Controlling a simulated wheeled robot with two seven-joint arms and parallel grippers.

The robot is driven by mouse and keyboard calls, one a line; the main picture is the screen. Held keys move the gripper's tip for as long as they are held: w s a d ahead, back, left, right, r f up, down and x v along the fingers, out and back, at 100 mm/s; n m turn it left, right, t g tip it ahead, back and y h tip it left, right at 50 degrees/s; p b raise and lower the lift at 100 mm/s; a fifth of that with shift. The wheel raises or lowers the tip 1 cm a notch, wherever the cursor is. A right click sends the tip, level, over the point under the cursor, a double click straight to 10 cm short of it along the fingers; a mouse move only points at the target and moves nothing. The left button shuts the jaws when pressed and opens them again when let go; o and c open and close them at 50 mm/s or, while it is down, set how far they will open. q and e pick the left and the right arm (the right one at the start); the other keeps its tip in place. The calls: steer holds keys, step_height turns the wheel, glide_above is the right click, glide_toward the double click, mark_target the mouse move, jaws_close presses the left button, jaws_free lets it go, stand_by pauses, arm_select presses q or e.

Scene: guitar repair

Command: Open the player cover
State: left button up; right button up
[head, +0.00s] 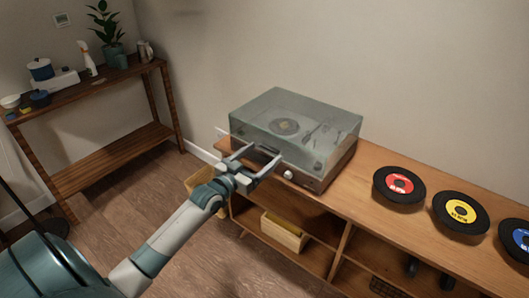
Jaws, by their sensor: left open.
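The record player (322,181) stands on the left end of the wooden cabinet. Its clear, tinted cover (318,121) is down over the turntable, and a disc and tonearm show through it. My left gripper (260,156) is open at the front left of the player, with its two fingers pointing toward the cover's front edge. A dark handle-like part shows between the fingers. I cannot tell whether the fingers touch the player or cover. My right gripper is not in view.
Several records with red (399,184), yellow (461,212) and blue labels lie on the cabinet top (365,215) to the right. A wooden box (285,232) sits on the shelf below. A shelf table (100,165) with a plant stands at the back left.

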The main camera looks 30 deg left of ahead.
arm_select(q)
steer(key=shift+w+d, duration=0.1)
steer(key=shift+w, duration=0.85)
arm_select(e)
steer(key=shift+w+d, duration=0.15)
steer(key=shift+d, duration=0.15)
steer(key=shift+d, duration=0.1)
arm_select(q)
steer(key=shift+c, duration=0.3)
